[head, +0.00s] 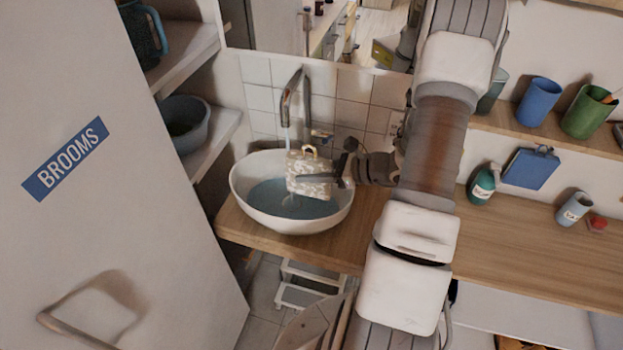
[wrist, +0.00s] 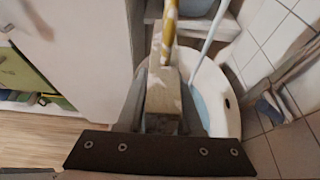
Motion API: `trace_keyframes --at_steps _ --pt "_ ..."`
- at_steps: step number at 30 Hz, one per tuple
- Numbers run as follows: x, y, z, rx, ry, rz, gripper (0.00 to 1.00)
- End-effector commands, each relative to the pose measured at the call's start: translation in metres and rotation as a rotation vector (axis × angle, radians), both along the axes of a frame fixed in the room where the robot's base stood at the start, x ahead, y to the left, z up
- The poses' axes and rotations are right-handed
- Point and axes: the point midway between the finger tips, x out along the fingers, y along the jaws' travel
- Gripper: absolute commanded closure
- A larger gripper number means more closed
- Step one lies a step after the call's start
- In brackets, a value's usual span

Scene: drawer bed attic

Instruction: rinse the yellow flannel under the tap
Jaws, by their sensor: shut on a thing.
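My gripper (head: 318,179) is shut on a pale, mottled grey-and-cream cloth-like piece (head: 302,163) with a small yellow loop on top. I cannot tell if it is the yellow flannel; no plainly yellow flannel shows in the head view. It hangs over the white oval basin (head: 240,194), which holds bluish water. The tap (head: 287,97) is running. Its stream meets the left part of the held piece, and water falls below it. In the wrist view, the piece (wrist: 163,92) and its yellow loop (wrist: 168,30) are between the fingers, with the stream (wrist: 211,30) just right.
The basin stands on a wooden counter (head: 510,235) against white tiles. A tall cupboard marked BROOMS (head: 150,220) is close on the left. A bowl (head: 184,125) sits on a shelf. A green bottle (head: 483,185), blue board (head: 530,169) and cup (head: 573,209) stand right.

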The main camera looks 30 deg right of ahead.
Motion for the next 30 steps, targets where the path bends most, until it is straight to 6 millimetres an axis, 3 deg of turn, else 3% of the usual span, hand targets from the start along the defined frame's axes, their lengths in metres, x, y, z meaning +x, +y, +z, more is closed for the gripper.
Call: trace_keyframes --at_steps 18,30 --pt "0.058 -0.016 -0.014 -0.002 -0.002 0.001 0.92" --pt "0.075 -0.021 -0.016 0.0 0.0 0.001 0.92"
